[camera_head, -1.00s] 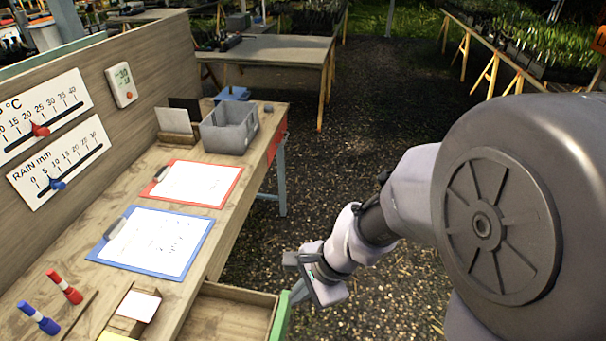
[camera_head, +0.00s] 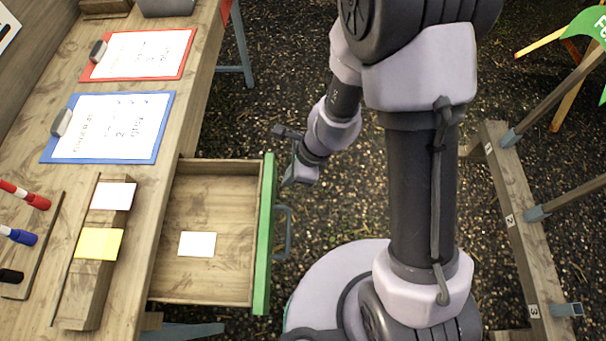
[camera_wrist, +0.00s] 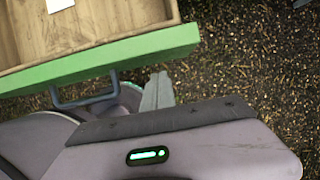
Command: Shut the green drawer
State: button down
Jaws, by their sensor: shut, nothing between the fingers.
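The green drawer (camera_head: 264,240) stands pulled out from the wooden bench, its green front facing right and its grey bar handle (camera_head: 285,232) on the outer side. A white card (camera_head: 197,244) lies inside on the drawer's bottom. My gripper (camera_head: 289,178) is just outside the green front, near its far end and beyond the handle. In the wrist view the shut fingers (camera_wrist: 157,92) are empty and sit close to the green front (camera_wrist: 100,62), beside the handle (camera_wrist: 85,101). Whether they touch the front I cannot tell.
The bench top (camera_head: 150,190) holds a blue clipboard (camera_head: 110,127), a red clipboard (camera_head: 140,54), markers (camera_head: 20,236) and a wooden block with notes (camera_head: 85,290). A wooden rail with numbers (camera_head: 515,220) stands at right. Gravel floor lies between.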

jog(key=shift+a, duration=0.8)
jog(key=shift+w+r, duration=0.1)
